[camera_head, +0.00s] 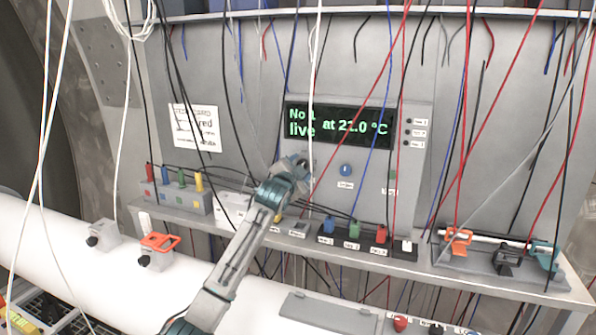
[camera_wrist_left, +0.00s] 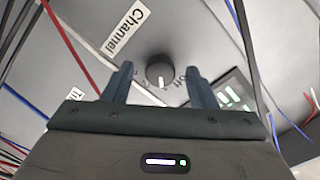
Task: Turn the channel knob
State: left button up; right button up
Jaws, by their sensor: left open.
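The channel knob (camera_wrist_left: 159,73) is a small dark round knob with a white mark, on a grey panel beside a "Channel" label (camera_wrist_left: 124,31). It shows between the two fingers of my left gripper (camera_wrist_left: 158,68), which are open on either side of it. I cannot tell whether they touch it. In the head view, my left gripper (camera_head: 298,162) is at the panel's lower left, just under the display (camera_head: 338,124), and hides the knob. The display shows green text with a temperature. My right gripper is not in view.
Several coloured plugs and blocks stand on the grey shelf (camera_head: 400,264) below. Red, blue, black and white wires hang across the panel and in front of it.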

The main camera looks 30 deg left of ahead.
pick_arm(q)
jog(key=b+v, duration=0.5)
jog(key=v, duration=0.5)
jog(key=shift+s+b, duration=0.3)
jog(key=shift+s, duration=0.1)
jog(key=shift+f, duration=0.1)
